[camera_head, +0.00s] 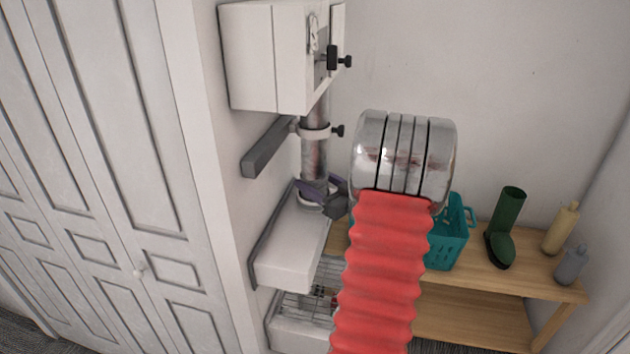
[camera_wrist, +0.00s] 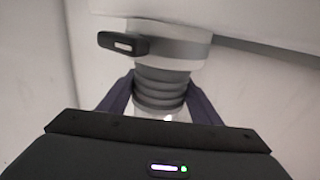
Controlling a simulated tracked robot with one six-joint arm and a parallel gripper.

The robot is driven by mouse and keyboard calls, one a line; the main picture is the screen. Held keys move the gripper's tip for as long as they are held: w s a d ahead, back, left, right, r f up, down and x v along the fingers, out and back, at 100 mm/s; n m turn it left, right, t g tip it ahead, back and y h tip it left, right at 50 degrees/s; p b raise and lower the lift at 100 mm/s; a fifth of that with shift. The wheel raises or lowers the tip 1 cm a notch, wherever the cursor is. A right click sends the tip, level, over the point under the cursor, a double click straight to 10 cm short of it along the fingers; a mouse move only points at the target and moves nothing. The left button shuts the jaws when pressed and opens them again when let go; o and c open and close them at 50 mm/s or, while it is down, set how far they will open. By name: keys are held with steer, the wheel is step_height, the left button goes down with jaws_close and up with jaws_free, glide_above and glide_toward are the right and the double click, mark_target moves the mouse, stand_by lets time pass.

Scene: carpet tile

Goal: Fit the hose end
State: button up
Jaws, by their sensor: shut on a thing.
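My gripper (camera_head: 322,192) has its purple-grey fingers shut on the hose end, low on the upright pipe line against the wall. In the wrist view, the hose end (camera_wrist: 160,92) is a dark grey ribbed piece between the fingers (camera_wrist: 160,105). It stands roughly upright, directly under a pale grey collar (camera_wrist: 172,48) with a black clamp knob (camera_wrist: 122,44). In the head view, the collar (camera_head: 314,132) sits on the wall bracket (camera_head: 268,147), below a white box (camera_head: 275,55). I cannot tell whether the hose end is inside the collar or only just below it.
A white wall unit (camera_head: 287,248) is just below my gripper. A wooden bench (camera_head: 500,275) at right bears a teal basket (camera_head: 447,240), a green boot (camera_head: 506,228) and two bottles (camera_head: 562,228). White panelled doors (camera_head: 95,130) fill the left. Open wall space lies at upper right.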

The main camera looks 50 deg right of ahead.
steer(key=shift+f, duration=0.3)
steer(key=o, duration=1.2)
steer(key=s, duration=0.4)
steer(key=s+a, duration=0.1)
steer(key=s, duration=0.4)
steer(key=s+a, duration=0.1)
steer(key=s, duration=0.3)
steer(key=shift+s+a, duration=0.25)
steer(key=shift+s, duration=0.05)
